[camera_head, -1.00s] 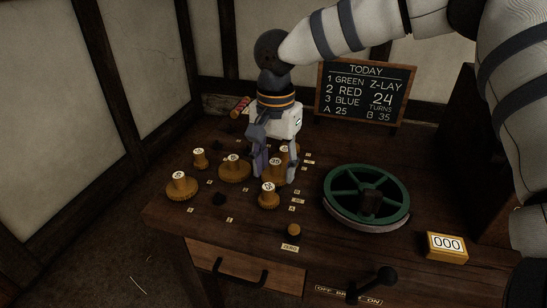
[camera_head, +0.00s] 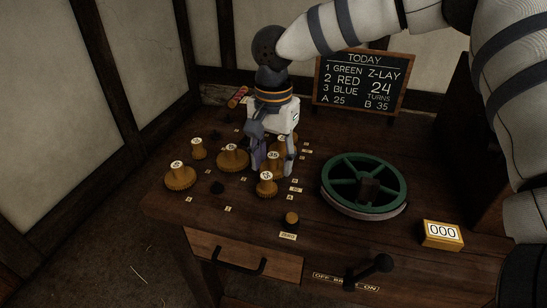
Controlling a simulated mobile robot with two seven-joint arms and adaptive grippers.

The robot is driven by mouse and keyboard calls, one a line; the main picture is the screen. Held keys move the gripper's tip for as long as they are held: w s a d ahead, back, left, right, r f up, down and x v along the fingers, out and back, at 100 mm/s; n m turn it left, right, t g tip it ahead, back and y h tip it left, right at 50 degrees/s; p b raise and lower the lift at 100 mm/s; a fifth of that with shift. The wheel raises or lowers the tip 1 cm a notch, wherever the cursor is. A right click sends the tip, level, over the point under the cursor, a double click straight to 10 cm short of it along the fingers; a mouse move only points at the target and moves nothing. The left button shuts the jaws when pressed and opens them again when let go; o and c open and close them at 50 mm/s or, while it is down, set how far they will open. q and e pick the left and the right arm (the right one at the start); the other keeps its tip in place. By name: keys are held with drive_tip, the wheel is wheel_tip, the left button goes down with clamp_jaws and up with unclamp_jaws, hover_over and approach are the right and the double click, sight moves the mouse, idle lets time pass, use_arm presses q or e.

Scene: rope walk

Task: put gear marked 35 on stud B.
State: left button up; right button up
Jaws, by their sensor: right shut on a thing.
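My right gripper (camera_head: 273,165) points down over the bench with one finger on either side of the gear marked 35 (camera_head: 273,157). It is shut on this brown gear's hub; the white top label shows between the fingers. The gear sits among the other gears, and I cannot tell whether it is clear of the bench. Another gear (camera_head: 267,188) stands just in front of it. I cannot make out which stud is B; the small labels are too small to read. My left gripper is not in view.
More gears stand left of the gripper, including a wide one (camera_head: 232,158) and one at the left edge (camera_head: 180,180). One is partly hidden behind the gripper. A green wheel (camera_head: 337,202) lies to the right. A chalkboard (camera_head: 361,83) reads A 25, B 35. A yellow counter (camera_head: 443,235) shows 000.

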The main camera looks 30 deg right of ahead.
drive_tip(key=shift+f, duration=0.5)
drive_tip(key=o, duration=1.1)
wheel_tip(320, 180, up, 5)
drive_tip(key=shift+f+p, duration=0.2)
drive_tip(key=shift+p, duration=0.4)
drive_tip(key=shift+r+p, duration=0.35)
drive_tip(key=shift+r, duration=1.4)
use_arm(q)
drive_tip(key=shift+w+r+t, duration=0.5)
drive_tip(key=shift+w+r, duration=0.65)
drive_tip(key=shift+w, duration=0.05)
